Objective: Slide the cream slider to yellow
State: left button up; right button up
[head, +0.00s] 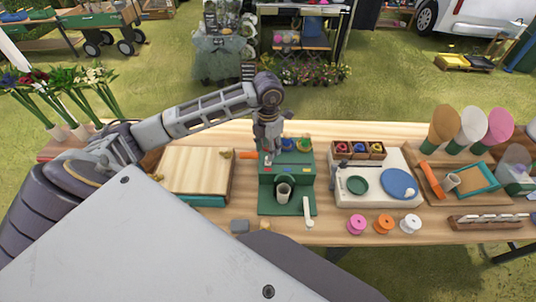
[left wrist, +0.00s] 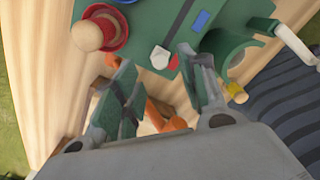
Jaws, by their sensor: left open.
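A green device (head: 301,178) stands on the wooden table, with a raised back part and a grey cup (head: 284,192) in front. In the left wrist view, its green top (left wrist: 235,12) carries a dark slot and a blue mark (left wrist: 201,20). A small cream knob (left wrist: 160,57), apparently the slider, stands on this top. My left gripper (head: 268,157) points down over the back left of the device. In the left wrist view the gripper (left wrist: 157,68) is open, with the cream knob between or just beyond its fingertips; contact is unclear. No yellow mark is clearly readable. My right gripper is not visible.
A red dish with a wooden knob (left wrist: 95,35) is close beside the gripper. A white lever (head: 308,213) stands at the device's front right. A wooden board (head: 195,172) lies left, a white board (head: 375,195) right. Spools (head: 384,224) lie at the front.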

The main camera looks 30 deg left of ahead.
pick_arm(q)
jog(key=shift+f, duration=2.15)
grip_shut()
